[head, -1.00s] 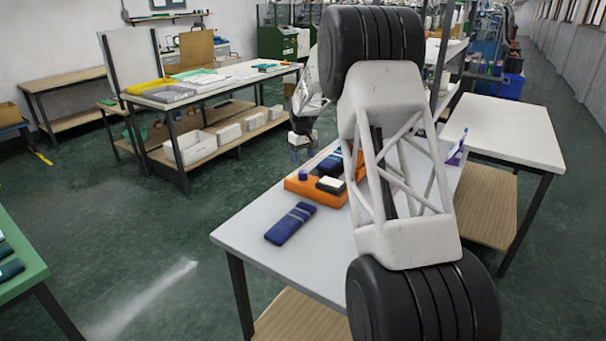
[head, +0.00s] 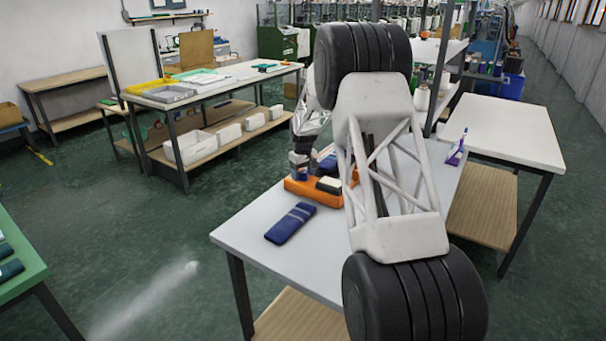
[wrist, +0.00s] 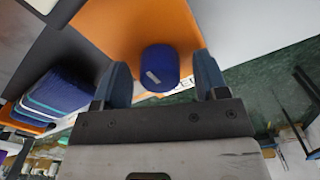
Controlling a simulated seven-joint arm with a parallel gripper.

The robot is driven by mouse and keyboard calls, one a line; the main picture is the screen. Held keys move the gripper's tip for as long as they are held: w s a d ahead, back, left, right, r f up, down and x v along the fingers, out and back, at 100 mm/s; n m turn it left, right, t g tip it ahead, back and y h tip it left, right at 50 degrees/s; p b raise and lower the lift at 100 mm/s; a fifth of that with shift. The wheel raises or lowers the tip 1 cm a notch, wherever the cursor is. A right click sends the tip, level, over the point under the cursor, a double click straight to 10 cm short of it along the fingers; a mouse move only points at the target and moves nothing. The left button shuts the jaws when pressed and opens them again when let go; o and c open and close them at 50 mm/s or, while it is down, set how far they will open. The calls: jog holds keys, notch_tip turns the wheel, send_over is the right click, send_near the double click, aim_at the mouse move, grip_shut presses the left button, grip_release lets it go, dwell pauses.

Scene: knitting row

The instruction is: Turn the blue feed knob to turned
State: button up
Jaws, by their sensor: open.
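The blue feed knob (wrist: 160,66) shows in the wrist view on the orange base (wrist: 110,30), with a short pale mark slanting on its face. My gripper (wrist: 163,82) is open, with one finger on each side of the knob and a small gap visible on both sides. In the head view my gripper (head: 300,162) is over the left end of the orange base (head: 302,189), and the knob is mostly hidden beneath it.
A dark block with a pale top (head: 329,184) sits on the orange base beside the knob. A folded blue knit piece (head: 290,223) lies in front on the grey table (head: 255,232). A purple-and-white bottle (head: 456,151) stands at the right.

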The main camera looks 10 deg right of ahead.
jog(key=shift+f, duration=0.1)
jog(key=c, duration=0.9)
jog(key=shift+m, duration=0.5)
jog(key=m, duration=0.3)
jog(key=shift+m, duration=0.3)
jog(key=m, duration=1.3)
jog(key=shift+m, duration=0.3)
